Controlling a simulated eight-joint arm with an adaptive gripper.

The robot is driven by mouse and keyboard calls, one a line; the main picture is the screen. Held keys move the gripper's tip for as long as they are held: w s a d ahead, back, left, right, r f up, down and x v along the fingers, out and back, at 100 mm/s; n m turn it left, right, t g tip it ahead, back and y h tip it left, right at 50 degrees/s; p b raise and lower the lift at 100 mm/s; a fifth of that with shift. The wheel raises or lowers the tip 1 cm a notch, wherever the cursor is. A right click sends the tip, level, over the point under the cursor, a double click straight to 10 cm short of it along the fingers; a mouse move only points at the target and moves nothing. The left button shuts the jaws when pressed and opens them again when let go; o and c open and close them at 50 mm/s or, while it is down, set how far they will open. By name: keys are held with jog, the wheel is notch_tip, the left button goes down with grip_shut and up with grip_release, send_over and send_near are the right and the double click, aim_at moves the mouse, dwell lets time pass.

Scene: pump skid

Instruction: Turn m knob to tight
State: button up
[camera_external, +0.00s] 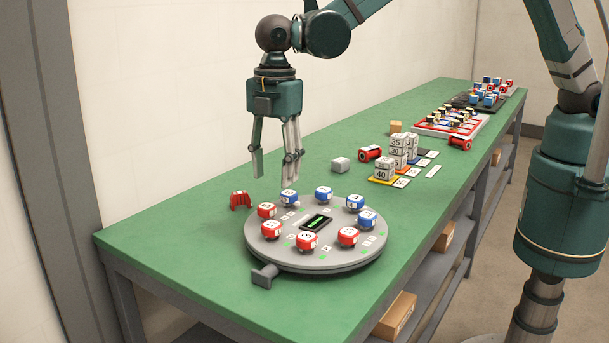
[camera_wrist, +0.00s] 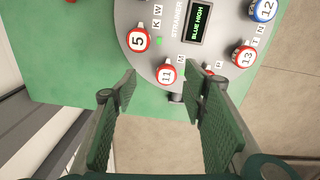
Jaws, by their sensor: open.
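A round grey dial plate (camera_external: 330,262) on the green table carries a ring of red and blue knobs. In the wrist view the letter M is printed beside a red knob with a white top marked 11 (camera_wrist: 166,74); it appears to be the left-front red knob (camera_external: 271,229) in the external view. Whether it stands tight cannot be told. My gripper (camera_external: 273,181) is open and empty, pointing down above the plate's left side, apart from the knobs. In the wrist view its two fingers (camera_wrist: 160,82) reach toward the 11 knob from below.
A dark display (camera_wrist: 199,23) reads BLUE HIGH. A red piece (camera_external: 240,200) lies left of the plate. Stacked numbered blocks (camera_external: 399,152) stand farther along the table. The table's near left is clear.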

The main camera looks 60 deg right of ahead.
aim_at(271, 224)
jog(key=shift+n, duration=0.4)
jog(key=a+f, duration=0.1)
jog(key=s+a+f, duration=0.1)
jog(key=a+f, duration=0.1)
jog(key=shift+s+a, duration=0.35)
jog(key=shift+r, duration=0.1)
jog(key=shift+f, duration=3.9)
jog(key=shift+c, duration=0.4)
jog(key=c, duration=0.8)
